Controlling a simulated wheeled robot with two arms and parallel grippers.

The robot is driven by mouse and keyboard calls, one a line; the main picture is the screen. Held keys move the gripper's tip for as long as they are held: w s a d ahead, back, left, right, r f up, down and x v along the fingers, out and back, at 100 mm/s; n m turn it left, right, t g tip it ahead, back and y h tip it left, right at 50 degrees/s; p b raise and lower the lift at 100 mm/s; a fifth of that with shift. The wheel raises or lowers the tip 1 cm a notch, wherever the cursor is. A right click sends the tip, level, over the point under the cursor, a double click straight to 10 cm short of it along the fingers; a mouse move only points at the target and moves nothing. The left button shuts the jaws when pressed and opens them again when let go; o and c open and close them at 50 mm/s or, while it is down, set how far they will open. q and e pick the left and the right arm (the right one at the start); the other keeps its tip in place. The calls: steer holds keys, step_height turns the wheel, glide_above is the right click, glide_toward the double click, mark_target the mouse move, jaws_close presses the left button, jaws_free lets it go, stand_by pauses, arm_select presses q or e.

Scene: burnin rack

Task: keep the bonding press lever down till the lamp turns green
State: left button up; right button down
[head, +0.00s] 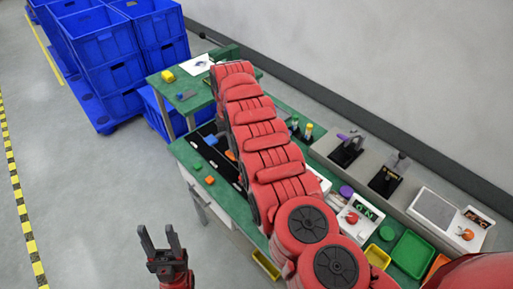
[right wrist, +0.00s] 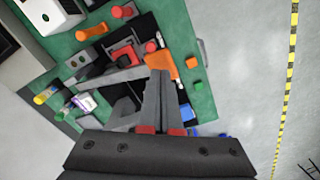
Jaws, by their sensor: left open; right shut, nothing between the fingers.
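In the head view my left gripper (head: 160,238) is open and empty, over the grey floor left of the green bench (head: 237,208). My right arm runs across the bench and hides its middle; its gripper is hidden there. In the right wrist view the right gripper (right wrist: 159,75) is shut and empty, its tips in front of an orange part (right wrist: 158,61) over the bench's dark area. I cannot tell if they touch. A green device with a dark lever (head: 209,38) stands at the far bench end; I cannot tell if it is the bonding press. No lamp shows clearly as green.
Stacked blue crates (head: 105,45) stand at the far left. A white box with a red knob (head: 352,217), a green tray (head: 411,253) and two dark upright fixtures (head: 346,152) (head: 388,178) are on the right. Floor left of the bench is clear up to a yellow-black stripe (head: 24,210).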

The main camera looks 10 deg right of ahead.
mark_target(231, 154)
steer(key=shift+f, duration=0.25)
steer(key=shift+f+b, duration=0.4)
steer(key=shift+f, duration=0.2)
steer(key=shift+s+a+f+p, duration=0.1)
steer(key=shift+s+a+f, duration=0.05)
steer(key=shift+f, duration=0.4)
steer(key=shift+s+a+f+p, duration=0.1)
steer(key=shift+a+f, duration=0.1)
steer(key=shift+f, duration=0.35)
steer(key=shift+s+a+f+p, duration=0.1)
steer(key=shift+s+a+f, duration=0.05)
steer(key=shift+f, duration=0.5)
